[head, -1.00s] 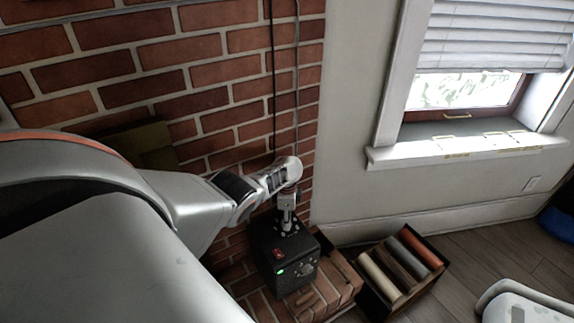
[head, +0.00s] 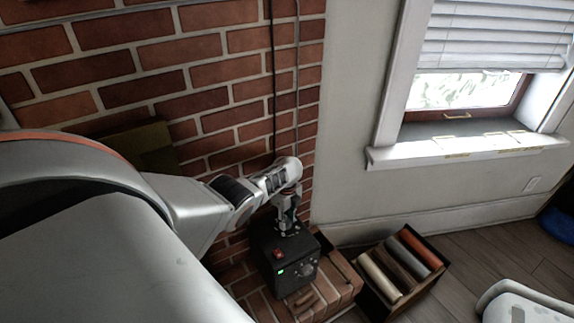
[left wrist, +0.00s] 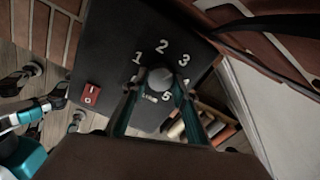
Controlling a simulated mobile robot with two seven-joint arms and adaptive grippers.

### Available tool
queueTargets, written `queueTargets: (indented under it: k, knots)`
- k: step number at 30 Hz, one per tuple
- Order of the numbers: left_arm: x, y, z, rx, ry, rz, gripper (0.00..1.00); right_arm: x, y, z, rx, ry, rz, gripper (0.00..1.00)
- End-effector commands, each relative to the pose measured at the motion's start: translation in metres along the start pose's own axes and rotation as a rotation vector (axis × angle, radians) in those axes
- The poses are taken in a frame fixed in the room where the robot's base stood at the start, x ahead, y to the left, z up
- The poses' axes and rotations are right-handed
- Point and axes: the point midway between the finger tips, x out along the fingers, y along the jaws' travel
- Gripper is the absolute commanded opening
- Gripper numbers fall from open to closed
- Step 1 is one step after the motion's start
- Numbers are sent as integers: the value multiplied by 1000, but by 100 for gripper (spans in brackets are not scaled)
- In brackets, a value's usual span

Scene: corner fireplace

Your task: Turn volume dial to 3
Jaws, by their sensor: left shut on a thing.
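A black amplifier box (head: 284,262) sits on the brick hearth in the head view, and its top fills much of the left wrist view (left wrist: 115,50). The volume dial (left wrist: 160,77) is a dark round knob on its top, with white numbers from 1 to 5 around it. My left gripper (head: 288,231) points down onto the box top and is shut on the dial, with one finger on each side of it in the left wrist view. The dial's pointer mark cannot be made out. A red switch (left wrist: 91,94) is on the box top.
A small green light (head: 281,271) and a round control (head: 307,269) are on the box's front. A wooden crate (head: 378,303) with coloured rolls stands right of the hearth. The brick wall (head: 225,85) is close behind, with cables hanging down it.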

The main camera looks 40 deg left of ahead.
Motion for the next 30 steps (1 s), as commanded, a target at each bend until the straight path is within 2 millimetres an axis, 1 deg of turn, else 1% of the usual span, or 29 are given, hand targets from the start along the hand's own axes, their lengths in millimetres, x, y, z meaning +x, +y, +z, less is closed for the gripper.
queueTargets:
  k: [1, 6, 13, 14, 15, 16, 25, 30]
  knots:
    - [1, 0, -4, 5, 7, 0, 7, -1, -1, 2, 1, -3, -1, 0]
    - [1, 0, -4, 11, 7, 0, 7, -3, -2, 6, 2, -11, -3, 0]
    - [1, 0, -4, 11, 7, 0, 7, -4, -2, 7, 3, -12, -3, 0]
    - [1, 0, -4, 11, 7, 0, 30, -3, -2, 6, 2, -11, -2, 0]
    - [1, 0, -4, 11, 7, 0, 41, -3, -2, 6, 2, -10, -2, 0]
    - [1, 0, -4, 11, 7, 0, 45, -3, -2, 5, 2, -10, -2, 0]
    - [0, 0, -2, 10, 3, 0, 45, 1, 1, -2, -1, 4, 1, 0]
    - [-4, -1, -1, 11, 3, -2, 45, 0, 0, 0, -1, 1, 0, 0]
